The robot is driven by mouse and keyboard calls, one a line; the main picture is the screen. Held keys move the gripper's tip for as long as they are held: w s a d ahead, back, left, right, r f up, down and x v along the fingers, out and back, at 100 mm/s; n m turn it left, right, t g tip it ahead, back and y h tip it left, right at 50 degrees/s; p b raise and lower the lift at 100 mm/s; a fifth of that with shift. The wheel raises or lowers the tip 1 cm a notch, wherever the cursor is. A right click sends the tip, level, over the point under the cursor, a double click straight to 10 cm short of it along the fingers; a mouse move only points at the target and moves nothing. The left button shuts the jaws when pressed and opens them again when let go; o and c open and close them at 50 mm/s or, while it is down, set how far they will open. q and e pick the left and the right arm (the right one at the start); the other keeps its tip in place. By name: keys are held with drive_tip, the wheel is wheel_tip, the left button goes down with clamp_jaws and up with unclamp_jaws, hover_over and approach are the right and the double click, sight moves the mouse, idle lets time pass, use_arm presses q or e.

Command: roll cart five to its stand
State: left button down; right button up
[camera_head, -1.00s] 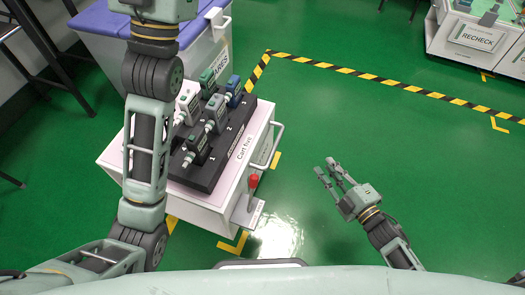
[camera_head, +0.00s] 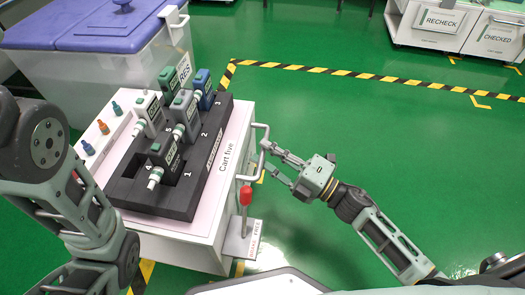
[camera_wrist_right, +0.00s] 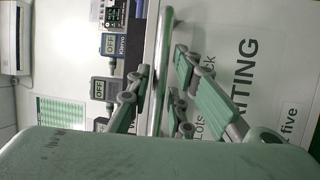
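Cart five (camera_head: 226,150) is a white cart at left centre in the head view. Its black tray (camera_head: 190,205) holds several handheld testers. A grey bar handle (camera_head: 264,130) runs along its right side. My right gripper (camera_head: 267,160) is open at this handle, fingers pointing left. In the right wrist view the handle (camera_wrist_right: 163,60) passes between the open fingers (camera_wrist_right: 160,85); I cannot tell whether they touch it. A red-knobbed lever (camera_head: 245,196) stands at the cart's near right corner by a plate that seems to read "BRAKE FREE". My left arm shows at left; its gripper is out of frame.
A large bin with a blue lid (camera_head: 90,27) stands behind the cart. White stations marked RECHECK (camera_head: 440,20) and CHECKED (camera_head: 497,35) are at the top right, with yellow corner marks (camera_head: 480,102) on the floor nearby. A striped floor line (camera_head: 370,77) crosses open green floor.

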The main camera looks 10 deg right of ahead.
drive_tip(key=shift+x, duration=0.95)
drive_tip(key=shift+c, duration=0.6)
clamp_jaws()
